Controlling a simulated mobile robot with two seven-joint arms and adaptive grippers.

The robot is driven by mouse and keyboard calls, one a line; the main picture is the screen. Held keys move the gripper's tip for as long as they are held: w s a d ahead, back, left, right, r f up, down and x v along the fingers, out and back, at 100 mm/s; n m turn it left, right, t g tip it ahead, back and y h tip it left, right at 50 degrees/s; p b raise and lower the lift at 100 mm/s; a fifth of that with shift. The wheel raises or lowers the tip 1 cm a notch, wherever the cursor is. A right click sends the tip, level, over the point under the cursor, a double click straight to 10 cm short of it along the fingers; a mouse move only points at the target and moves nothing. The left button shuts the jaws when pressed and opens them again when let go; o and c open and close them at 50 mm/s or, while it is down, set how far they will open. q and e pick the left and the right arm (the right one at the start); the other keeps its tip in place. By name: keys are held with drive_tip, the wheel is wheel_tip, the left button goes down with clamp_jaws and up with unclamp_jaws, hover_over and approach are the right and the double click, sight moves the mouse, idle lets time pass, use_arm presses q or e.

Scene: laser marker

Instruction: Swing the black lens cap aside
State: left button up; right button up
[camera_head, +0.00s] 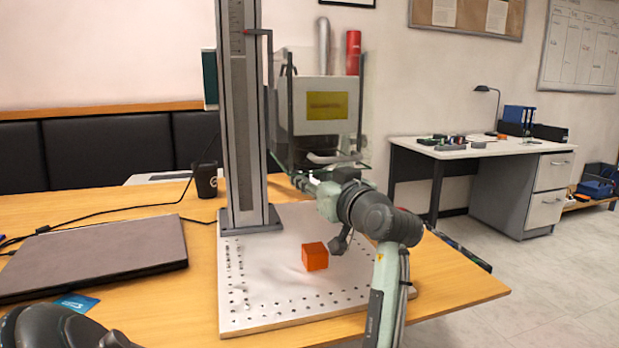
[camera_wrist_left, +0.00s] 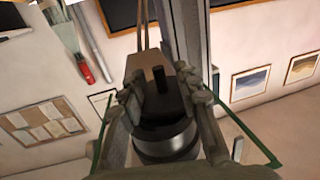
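The laser marker's head (camera_head: 315,110) is a pale box with a yellow panel on the tall grey column (camera_head: 243,120). My left gripper (camera_head: 303,182) is just below the head, at the lower edge of its clear shield. In the left wrist view my gripper (camera_wrist_left: 168,92) has its fingers spread to both sides of dark parts. A short black peg-like part (camera_wrist_left: 158,76) shows between them, seemingly untouched; I cannot tell whether it belongs to the lens cap. The cap is not clear in the head view. My right gripper is out of view.
An orange cube (camera_head: 315,256) sits on the perforated plate (camera_head: 260,310) under the head. A closed laptop (camera_head: 95,258) and a black cup (camera_head: 205,180) are on the wooden table to the left. The clear shield (camera_head: 281,130) surrounds the head closely.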

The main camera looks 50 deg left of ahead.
use_arm(q)
drive_tip(key=v, duration=0.7)
drive_tip(key=shift+d, duration=0.1)
drive_tip(key=shift+c, duration=0.3)
